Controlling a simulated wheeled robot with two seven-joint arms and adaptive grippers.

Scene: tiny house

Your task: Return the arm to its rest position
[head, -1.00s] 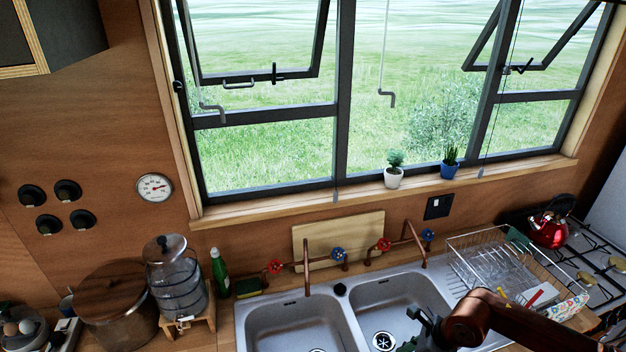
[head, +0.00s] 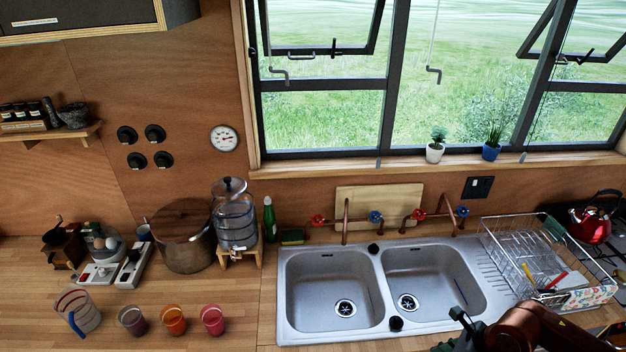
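My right arm comes in from the lower right corner in the head view. My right gripper (head: 462,333) is at the bottom edge, over the front right rim of the double sink (head: 437,325). Its dark fingers are only partly in the picture and I cannot tell whether they are open or shut. No object shows in it. My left arm and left gripper are not in view.
A wire dish rack (head: 540,262) stands right of the sink, close to my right arm. A red kettle (head: 590,228) sits on the stove. Cups (head: 172,320), a large pot (head: 185,245) and a water dispenser (head: 236,225) stand on the counter at left. Both basins are empty.

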